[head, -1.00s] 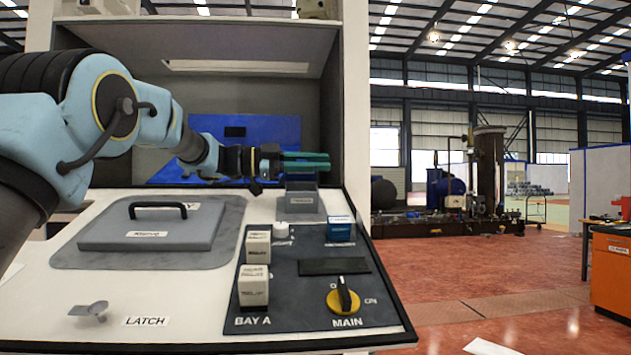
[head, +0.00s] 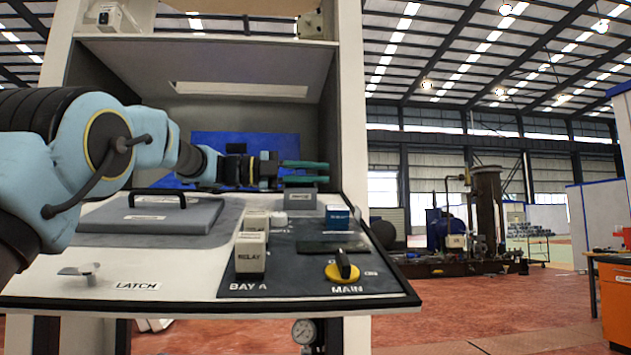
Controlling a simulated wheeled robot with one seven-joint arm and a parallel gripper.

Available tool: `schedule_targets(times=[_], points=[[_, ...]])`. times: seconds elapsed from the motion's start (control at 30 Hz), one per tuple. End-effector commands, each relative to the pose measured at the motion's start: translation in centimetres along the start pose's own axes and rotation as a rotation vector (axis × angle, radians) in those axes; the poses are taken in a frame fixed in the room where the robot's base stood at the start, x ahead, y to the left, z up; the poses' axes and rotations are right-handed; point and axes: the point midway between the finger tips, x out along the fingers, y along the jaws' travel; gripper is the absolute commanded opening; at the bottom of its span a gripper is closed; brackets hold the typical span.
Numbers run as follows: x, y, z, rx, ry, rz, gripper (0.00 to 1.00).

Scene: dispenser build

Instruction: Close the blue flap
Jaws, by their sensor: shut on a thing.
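The blue flap (head: 235,145) appears as a blue panel inside the recess behind the sloped console. My arm crosses in front of it and hides its lower part, so I cannot tell its exact angle.
The console holds a grey lid with a black handle (head: 157,200), a latch knob (head: 80,270), white relay blocks (head: 250,253), a blue block (head: 338,217) and a yellow main switch (head: 342,272). Cabinet walls flank the recess. Open floor lies to the right.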

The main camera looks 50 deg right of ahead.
Motion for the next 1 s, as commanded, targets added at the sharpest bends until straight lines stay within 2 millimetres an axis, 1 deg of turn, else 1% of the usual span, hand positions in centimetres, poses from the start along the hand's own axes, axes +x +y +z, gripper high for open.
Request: schedule_targets(times=[0.2,0.6,0.63,0.83,1.0], points=[[-0.02,0.09,-0.05,0.035,0.000,-0.001,0.00],[-0.01,0.04,-0.06,0.037,0.000,-0.001,0.00],[-0.01,0.04,-0.06,0.037,0.000,-0.001,0.25],[0.00,0.10,-0.05,0.036,0.000,-0.001,0.48],[0.01,0.21,-0.01,0.034,0.000,0.000,0.48]])
